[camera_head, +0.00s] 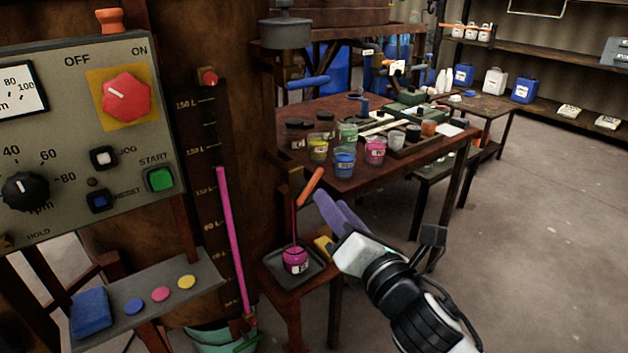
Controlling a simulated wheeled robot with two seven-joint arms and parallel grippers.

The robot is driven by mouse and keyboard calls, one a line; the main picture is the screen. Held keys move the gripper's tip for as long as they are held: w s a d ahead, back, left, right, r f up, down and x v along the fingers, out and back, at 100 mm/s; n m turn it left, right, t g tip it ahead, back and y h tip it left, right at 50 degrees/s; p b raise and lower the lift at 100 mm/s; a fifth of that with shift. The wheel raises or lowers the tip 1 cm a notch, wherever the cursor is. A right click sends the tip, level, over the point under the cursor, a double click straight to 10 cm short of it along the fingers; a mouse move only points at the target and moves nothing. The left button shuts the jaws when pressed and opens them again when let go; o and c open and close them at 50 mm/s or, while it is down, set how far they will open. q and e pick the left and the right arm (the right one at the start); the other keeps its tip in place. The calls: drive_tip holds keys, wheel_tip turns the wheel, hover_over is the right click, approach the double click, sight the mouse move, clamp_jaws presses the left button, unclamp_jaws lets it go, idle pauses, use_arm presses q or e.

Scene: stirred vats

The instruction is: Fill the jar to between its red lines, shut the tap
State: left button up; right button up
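The jar (295,261) stands on a dark square tray below the tap and holds magenta liquid. A thin magenta stream (294,222) falls into it from above. Its red lines are too small to make out, so I cannot tell the level against them. The tap's orange lever (311,187) is tilted, its upper end to the right, on the side of the brown vat. My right gripper (328,203), with purple fingers, is just right of and below the lever. Its fingers look close together, but whether they are shut or touch the lever is unclear. My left gripper is out of view.
The control panel (60,120) and a sight tube with a magenta column (230,240) are at left. A grey shelf (210,285) holds coloured discs and a blue cloth. A wooden table (400,172) with several colour jars stands behind. Open floor lies at right.

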sight(316, 183)
drive_tip(key=b+x, duration=0.1)
drive_tip(key=x, duration=0.9)
clamp_jaws()
